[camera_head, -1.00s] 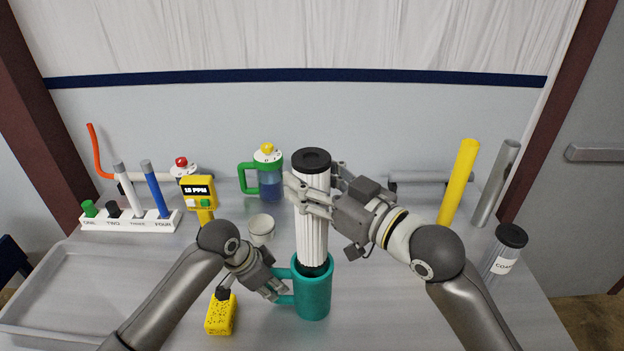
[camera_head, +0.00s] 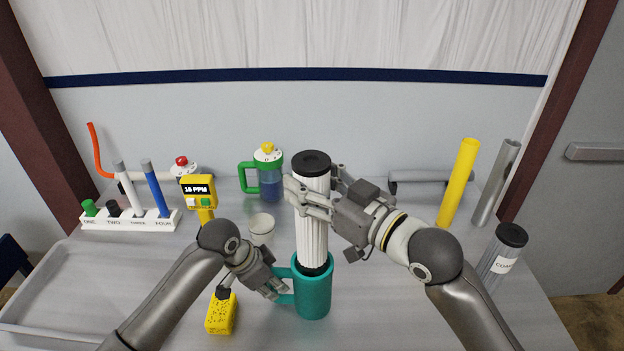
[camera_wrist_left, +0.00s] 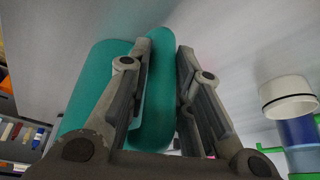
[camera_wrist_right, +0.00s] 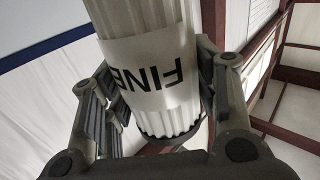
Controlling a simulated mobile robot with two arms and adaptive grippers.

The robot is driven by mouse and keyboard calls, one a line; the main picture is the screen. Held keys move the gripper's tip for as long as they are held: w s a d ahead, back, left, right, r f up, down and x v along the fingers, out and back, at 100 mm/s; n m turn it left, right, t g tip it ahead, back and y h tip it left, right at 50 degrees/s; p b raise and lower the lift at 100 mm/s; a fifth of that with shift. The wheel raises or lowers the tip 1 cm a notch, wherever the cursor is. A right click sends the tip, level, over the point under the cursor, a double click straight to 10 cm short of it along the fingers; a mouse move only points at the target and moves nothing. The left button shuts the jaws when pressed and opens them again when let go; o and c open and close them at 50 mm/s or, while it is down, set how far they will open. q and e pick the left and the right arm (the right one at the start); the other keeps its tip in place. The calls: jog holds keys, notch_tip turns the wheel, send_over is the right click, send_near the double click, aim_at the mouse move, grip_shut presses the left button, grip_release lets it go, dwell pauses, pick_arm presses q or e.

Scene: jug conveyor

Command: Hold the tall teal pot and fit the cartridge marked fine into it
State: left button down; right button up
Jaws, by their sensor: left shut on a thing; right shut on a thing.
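The tall teal pot (camera_head: 313,292) stands upright on the table. My left gripper (camera_head: 282,288) is shut on its handle at the pot's left side; the left wrist view shows the fingers (camera_wrist_left: 160,90) around the teal handle. The white pleated cartridge (camera_head: 312,235) has a black cap at the top and a dark lower end. It is upright over the pot, its lower end at or just inside the pot's mouth. My right gripper (camera_head: 318,195) is shut on its upper part. The right wrist view shows the label FINE on the cartridge (camera_wrist_right: 150,70).
A green-handled jug (camera_head: 268,177) and yellow meter (camera_head: 198,190) stand farther back. A second cartridge (camera_head: 500,258), partly labelled COA, stands at right. A grey tray (camera_head: 60,265) lies at left.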

aim_at(324, 226)
pick_arm(q)
jog(key=shift+s+f, duration=0.1)
jog(key=shift+f, duration=0.15)
pick_arm(e)
jog(key=shift+f, duration=2.15)
jog(key=shift+f, duration=0.3)
jog(key=shift+f, duration=0.6)
jog(key=shift+f, duration=0.35)
jog(key=shift+f, duration=0.6)
pick_arm(q)
jog(key=shift+r, duration=0.1)
pick_arm(e)
jog(key=shift+f, duration=0.35)
jog(key=shift+f, duration=0.6)
jog(key=shift+f, duration=0.35)
pick_arm(q)
jog(key=shift+d, duration=0.1)
pick_arm(e)
jog(key=shift+f, duration=1.85)
